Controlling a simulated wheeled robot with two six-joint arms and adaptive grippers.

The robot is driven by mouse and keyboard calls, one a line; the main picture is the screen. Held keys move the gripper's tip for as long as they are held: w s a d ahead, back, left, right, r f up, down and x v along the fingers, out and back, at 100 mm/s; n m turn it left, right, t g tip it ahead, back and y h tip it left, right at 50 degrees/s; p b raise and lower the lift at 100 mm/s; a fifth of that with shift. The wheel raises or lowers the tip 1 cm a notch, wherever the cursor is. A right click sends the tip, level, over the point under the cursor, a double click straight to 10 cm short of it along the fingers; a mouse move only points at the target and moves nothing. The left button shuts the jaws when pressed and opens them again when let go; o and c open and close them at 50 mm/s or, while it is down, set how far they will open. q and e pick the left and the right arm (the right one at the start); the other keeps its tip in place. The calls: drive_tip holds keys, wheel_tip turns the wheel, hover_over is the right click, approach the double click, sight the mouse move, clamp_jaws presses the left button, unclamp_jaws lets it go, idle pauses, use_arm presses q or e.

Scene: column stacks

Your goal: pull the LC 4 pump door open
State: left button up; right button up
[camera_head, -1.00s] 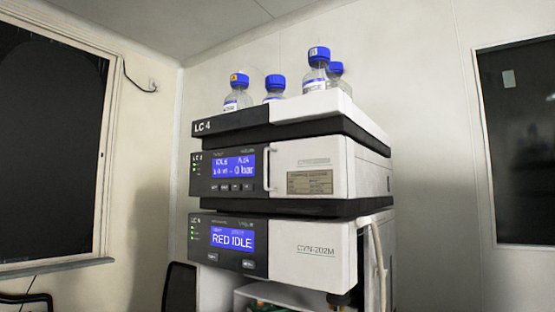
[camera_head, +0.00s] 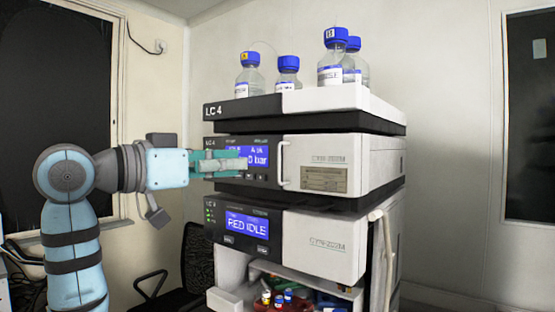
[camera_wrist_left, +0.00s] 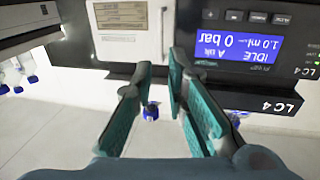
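The LC 4 pump is the middle unit of the stack, with a blue display and a white door (camera_head: 345,152). The door looks shut, flush with the front. Its vertical pale handle (camera_head: 283,165) is at the door's left edge. In the left wrist view, which is upside down, the handle (camera_wrist_left: 163,35) lies just beyond the fingertips. My left gripper (camera_head: 243,163) is in front of the pump's display, left of the handle, and covers part of the screen. Its teal fingers (camera_wrist_left: 160,68) are apart with nothing between them. My right gripper is not in view.
Several blue-capped bottles (camera_head: 332,65) stand on the top tray (camera_head: 340,98). A pale tube (camera_head: 377,260) hangs at the right. A dark chair (camera_head: 195,270) stands at lower left. Another unit (camera_wrist_left: 25,25) shows at the wrist view's left.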

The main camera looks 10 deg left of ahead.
sight(279, 160)
use_arm(q)
drive_tip(key=p+x, duration=0.3)
drive_tip(key=x, duration=0.8)
drive_tip(key=shift+w+d+r, duration=0.15)
drive_tip(key=shift+w+d, duration=0.05)
drive_tip(key=shift+w, duration=0.1)
drive_tip(key=shift+a, duration=0.1)
drive_tip(key=shift+w, duration=0.15)
clamp_jaws()
